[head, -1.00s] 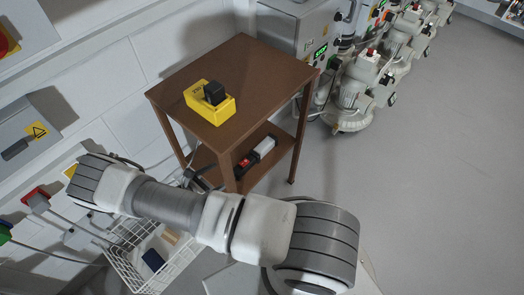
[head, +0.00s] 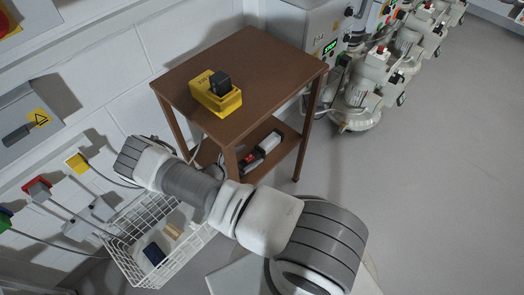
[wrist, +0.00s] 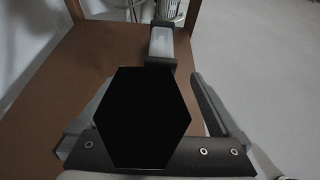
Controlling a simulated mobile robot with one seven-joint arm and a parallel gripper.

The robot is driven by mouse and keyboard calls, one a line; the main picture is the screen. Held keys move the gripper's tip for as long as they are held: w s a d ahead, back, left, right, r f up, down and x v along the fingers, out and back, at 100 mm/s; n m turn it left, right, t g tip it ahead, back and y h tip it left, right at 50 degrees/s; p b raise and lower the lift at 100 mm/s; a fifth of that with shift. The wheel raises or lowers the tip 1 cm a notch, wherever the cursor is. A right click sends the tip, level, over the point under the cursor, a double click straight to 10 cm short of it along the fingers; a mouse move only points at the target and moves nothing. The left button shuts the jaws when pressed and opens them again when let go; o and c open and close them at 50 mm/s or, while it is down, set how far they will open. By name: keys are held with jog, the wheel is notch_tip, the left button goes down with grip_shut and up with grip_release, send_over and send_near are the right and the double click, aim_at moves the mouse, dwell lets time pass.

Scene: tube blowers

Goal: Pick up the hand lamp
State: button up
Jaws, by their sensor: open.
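The hand lamp (head: 262,149), a long body with dark, red and pale parts, lies on the lower shelf (head: 275,128) of the brown table. In the wrist view, its pale lens part and dark frame (wrist: 161,43) show ahead of my gripper (wrist: 151,78), near the shelf's far end. My gripper's two fingers are apart, over the shelf. A black hexagonal shape fills the middle between them and hides what lies there, so I cannot tell whether the fingers straddle the lamp. In the head view my arm hides the gripper.
The brown table top (head: 270,65) overhangs the shelf, with legs at its corners. A yellow box (head: 216,95) with a black block sits on top. A white wire basket (head: 140,262) stands at lower left. Machines (head: 355,100) stand behind; the floor (head: 440,190) at right is clear.

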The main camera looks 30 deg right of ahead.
aim_at(258, 150)
jog(key=b+x, duration=0.1)
jog(key=x, duration=0.3)
jog(key=shift+d, duration=0.3)
jog(key=shift+r, duration=0.1)
grip_shut()
